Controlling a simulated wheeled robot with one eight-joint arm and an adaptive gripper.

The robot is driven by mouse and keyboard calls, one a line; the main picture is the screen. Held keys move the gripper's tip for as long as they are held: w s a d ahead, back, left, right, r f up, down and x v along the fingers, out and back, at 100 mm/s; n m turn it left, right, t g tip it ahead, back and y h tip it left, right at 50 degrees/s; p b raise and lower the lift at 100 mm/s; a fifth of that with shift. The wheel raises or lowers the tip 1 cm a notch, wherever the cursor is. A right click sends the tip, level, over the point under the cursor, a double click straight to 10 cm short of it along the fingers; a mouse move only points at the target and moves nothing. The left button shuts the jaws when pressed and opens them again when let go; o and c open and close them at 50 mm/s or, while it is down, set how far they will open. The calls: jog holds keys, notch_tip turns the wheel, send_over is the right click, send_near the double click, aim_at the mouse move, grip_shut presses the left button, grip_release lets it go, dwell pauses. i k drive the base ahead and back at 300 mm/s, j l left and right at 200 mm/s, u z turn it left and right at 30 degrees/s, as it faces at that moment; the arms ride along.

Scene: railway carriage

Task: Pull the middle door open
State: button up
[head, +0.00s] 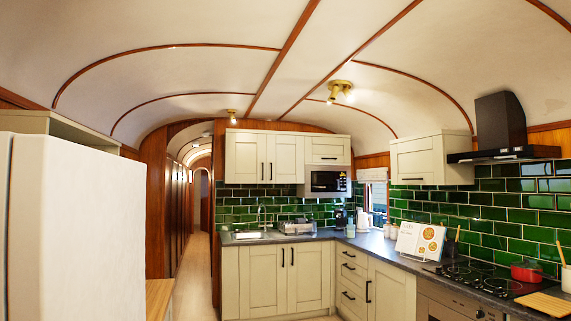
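Cream cabinet doors with dark bar handles line the kitchen corner in the head view. On the back wall, a left upper door (244,158) and a right upper door (284,158) sit side by side, with a small door (327,150) above the microwave. Below the counter are a left lower door (262,283) and a right lower door (308,278). Another lower door (380,294) is on the right run, beside a stack of drawers (354,276). All these doors look shut. Which one is the middle door, I cannot tell. My gripper is not in view.
A tall white appliance (75,230) fills the near left. A narrow corridor floor (190,280) runs back past wooden panels. The dark counter (395,255) holds a propped recipe book (420,240), a red pot (526,271) and a dish rack (296,226).

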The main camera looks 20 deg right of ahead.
aim_at(284, 153)
jog(key=i+z, duration=0.3)
jog(key=i, duration=6.1)
